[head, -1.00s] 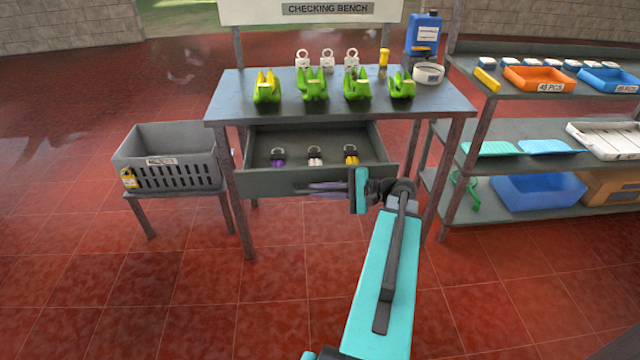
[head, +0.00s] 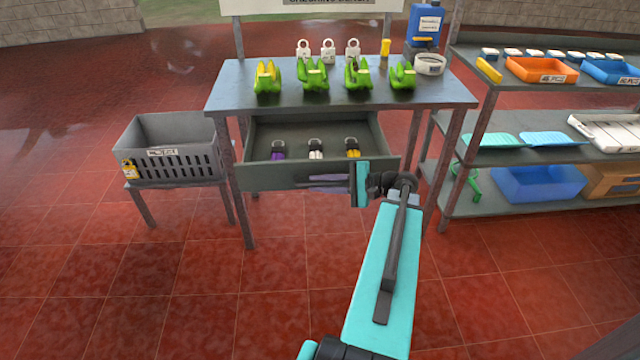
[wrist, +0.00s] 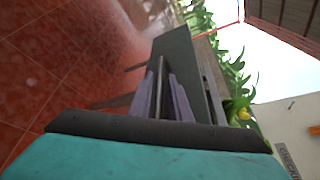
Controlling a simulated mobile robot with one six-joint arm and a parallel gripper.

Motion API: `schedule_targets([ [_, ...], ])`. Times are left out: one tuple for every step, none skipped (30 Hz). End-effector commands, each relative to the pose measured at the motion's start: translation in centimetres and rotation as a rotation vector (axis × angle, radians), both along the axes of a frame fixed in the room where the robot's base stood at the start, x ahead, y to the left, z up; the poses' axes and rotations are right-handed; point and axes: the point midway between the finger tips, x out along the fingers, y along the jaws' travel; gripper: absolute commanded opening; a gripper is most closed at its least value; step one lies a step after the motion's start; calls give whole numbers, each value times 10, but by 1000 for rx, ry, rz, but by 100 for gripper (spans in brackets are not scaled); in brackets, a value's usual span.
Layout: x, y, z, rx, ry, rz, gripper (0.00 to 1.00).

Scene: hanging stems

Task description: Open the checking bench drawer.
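The checking bench (head: 330,108) has a grey top, and its drawer (head: 262,178) is pulled out well below it. Inside the drawer lie three padlock-like pieces: one purple (head: 278,152), one white (head: 316,152) and one yellow (head: 352,150). My gripper (head: 328,183) is at the drawer's front face, right of its middle, its lavender fingers pointing left along it. In the wrist view the two fingers (wrist: 160,95) lie close either side of a thin dark bar, perhaps the drawer handle. Their grip on it is not clear.
Green clips (head: 313,78), white padlocks (head: 328,52) and a blue container (head: 426,26) stand on the bench. A grey basket (head: 170,150) on a stand is at left. Shelving (head: 560,145) with trays is at right. Red floor in front is clear.

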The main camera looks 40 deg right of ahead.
Motion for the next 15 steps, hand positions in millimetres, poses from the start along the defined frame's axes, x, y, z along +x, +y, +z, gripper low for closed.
schedule_targets([
  [-1, -1, 0, 0, 0, -1, 17],
  [-2, -2, 0, 0, 0, -1, 17],
  [-4, -3, 1, 0, 0, -1, 17],
  [-5, -4, 1, -1, 0, -2, 17],
  [-7, -5, 2, -1, 0, -2, 17],
  [-9, -6, 2, 0, 0, -1, 17],
  [-11, -7, 3, 0, 0, -1, 17],
  [-14, -9, 3, 0, 0, -1, 17],
  [-18, -11, 4, -1, 0, -2, 17],
  [-21, -13, 5, -1, 0, -4, 17],
  [-24, -15, 6, 0, -1, -3, 17],
  [-28, -17, 7, -1, 0, -2, 17],
  [-32, -20, 8, 0, -1, -3, 17],
  [-35, -22, 9, -1, 0, -4, 17],
  [-40, -25, 10, -1, 0, -3, 17],
])
